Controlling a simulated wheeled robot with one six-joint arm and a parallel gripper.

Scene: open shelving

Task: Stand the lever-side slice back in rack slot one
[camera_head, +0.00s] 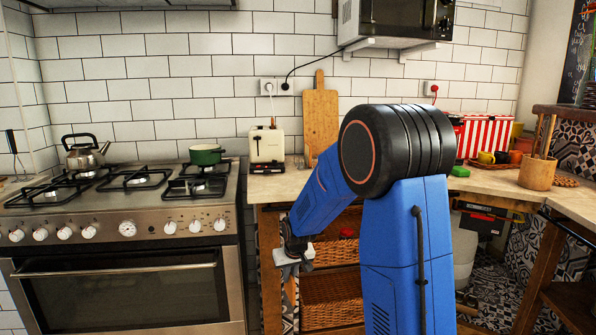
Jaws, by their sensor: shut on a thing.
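My gripper (292,259) hangs at the end of my blue arm, in front of the wooden unit and below the counter top. It is shut, apparently on the slice, but the slice cannot be told apart from the pale grey fingers at this size. A cream toaster (267,147) with a dark lower part stands on the counter, above and to the left of my gripper and apart from it. Small thin shapes show just right of the toaster. I cannot tell whether they are the rack, and my arm hides the counter beyond them.
A gas stove (125,210) with a kettle (86,152) and a green pot (206,154) is at left. A wooden board (320,118) leans on the wall behind the toaster. Wicker baskets (331,299) fill the shelves below. A microwave (395,22) hangs above right.

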